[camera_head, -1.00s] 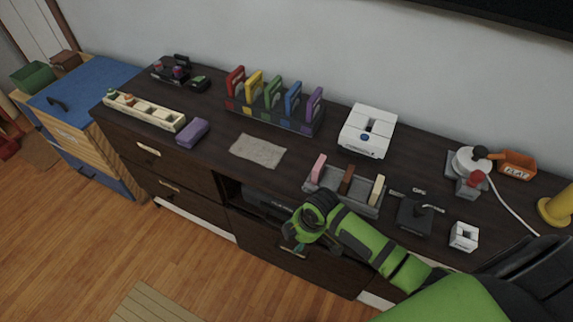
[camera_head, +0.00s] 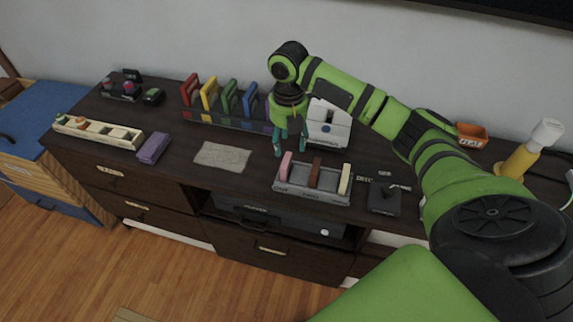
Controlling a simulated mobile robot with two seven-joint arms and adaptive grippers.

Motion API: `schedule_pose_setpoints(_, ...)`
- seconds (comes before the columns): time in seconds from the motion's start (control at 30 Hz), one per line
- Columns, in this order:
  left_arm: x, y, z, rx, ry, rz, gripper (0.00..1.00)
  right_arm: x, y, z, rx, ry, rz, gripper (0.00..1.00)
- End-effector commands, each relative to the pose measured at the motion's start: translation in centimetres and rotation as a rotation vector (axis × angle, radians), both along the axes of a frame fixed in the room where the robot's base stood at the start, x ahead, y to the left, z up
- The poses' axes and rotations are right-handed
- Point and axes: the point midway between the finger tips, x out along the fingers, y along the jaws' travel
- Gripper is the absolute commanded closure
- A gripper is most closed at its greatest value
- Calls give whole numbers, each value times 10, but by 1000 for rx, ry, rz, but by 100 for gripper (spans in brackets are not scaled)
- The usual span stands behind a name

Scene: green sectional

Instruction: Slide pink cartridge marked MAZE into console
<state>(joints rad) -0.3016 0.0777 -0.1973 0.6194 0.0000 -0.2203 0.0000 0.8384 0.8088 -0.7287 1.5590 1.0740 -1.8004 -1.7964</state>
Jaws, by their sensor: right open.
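The pink cartridge (camera_head: 286,165) stands upright in the left slot of a grey rack (camera_head: 312,197); its marking is too small to read. The white console (camera_head: 329,138) sits behind the rack on the dark cabinet top, partly hidden by my right arm. My right gripper (camera_head: 290,151) points down with its teal fingers apart. It is empty in this view, just above and behind the pink cartridge. I cannot tell whether a finger touches the cartridge. My left gripper is not in view.
A brown cartridge (camera_head: 316,172) and a cream cartridge (camera_head: 345,178) stand in the same rack. Several coloured pieces, such as a green one (camera_head: 229,96), stand in a holder to the left. A black joystick (camera_head: 384,195) is right of the rack. A beige cloth (camera_head: 222,157) lies left.

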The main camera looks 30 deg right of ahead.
Motion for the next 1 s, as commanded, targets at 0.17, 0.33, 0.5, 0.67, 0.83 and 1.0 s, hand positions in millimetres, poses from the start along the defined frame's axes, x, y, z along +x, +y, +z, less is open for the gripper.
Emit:
schedule_pose_setpoints(0.17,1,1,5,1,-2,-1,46,-1,3,-18,1,5,2,44)
schedule_pose_setpoints(0.33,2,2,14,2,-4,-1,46,-2,12,-41,2,6,1,44)
schedule_pose_setpoints(0.5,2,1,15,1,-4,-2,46,-2,12,-63,-1,2,1,44)
schedule_pose_setpoints(0.67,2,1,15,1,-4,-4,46,-1,12,-67,-2,-1,2,44)
schedule_pose_setpoints(0.83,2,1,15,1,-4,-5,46,-1,12,-67,-2,-1,2,64)
schedule_pose_setpoints(1.0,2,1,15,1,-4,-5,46,-1,12,-67,-2,-1,2,100)
